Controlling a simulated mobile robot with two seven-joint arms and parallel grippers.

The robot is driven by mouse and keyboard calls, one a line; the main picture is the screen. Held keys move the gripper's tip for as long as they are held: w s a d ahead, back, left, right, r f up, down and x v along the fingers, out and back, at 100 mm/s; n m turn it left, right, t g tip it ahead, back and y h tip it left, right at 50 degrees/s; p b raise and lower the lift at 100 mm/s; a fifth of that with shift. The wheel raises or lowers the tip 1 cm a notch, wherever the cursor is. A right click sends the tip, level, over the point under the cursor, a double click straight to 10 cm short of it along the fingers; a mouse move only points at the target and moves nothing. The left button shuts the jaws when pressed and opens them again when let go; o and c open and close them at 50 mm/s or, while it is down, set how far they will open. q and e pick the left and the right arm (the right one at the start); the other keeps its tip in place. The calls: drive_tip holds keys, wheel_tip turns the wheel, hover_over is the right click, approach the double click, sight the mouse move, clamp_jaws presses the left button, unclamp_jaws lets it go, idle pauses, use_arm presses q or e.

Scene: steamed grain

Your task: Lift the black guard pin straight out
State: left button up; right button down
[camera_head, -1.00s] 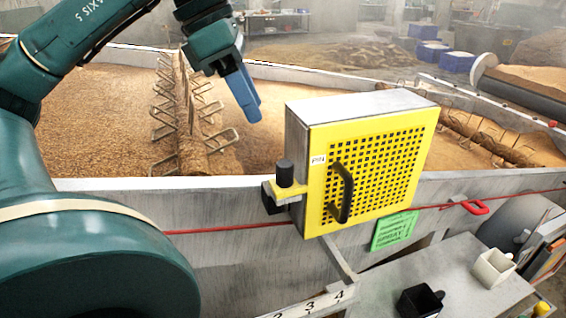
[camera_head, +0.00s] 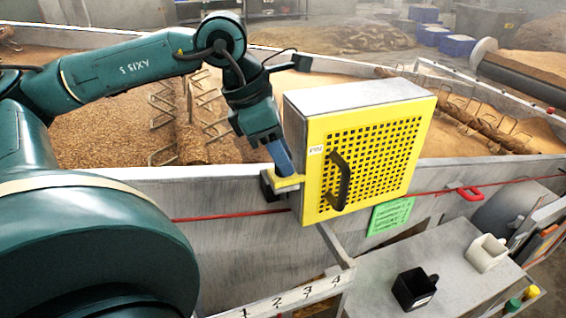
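The yellow guard (camera_head: 315,200) with a black mesh and black handle (camera_head: 339,181) stands on the trough's near wall. A small white label is on its upper left. The black guard pin is hidden behind the fingers. I cannot tell whether the fingers are open or closed around it. My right gripper is not in view.
The trough holds brown grain and spiked rollers (camera_head: 483,130). A red cord with a red handle (camera_head: 470,193) runs along the near wall. A green sign (camera_head: 390,215) hangs below the guard.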

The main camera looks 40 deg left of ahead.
use_arm(q)
drive_tip(key=shift+w+d+f, duration=0.15)
drive_tip(key=shift+f, duration=0.45)
drive_tip(key=shift+c, duration=0.4)
drive_tip(key=c, duration=0.7)
drive_tip(key=shift+o, duration=0.2)
drive_tip(key=shift+r, duration=0.1)
wheel_tip(320, 180, up, 28)
drive_tip(key=shift+f, duration=0.1)
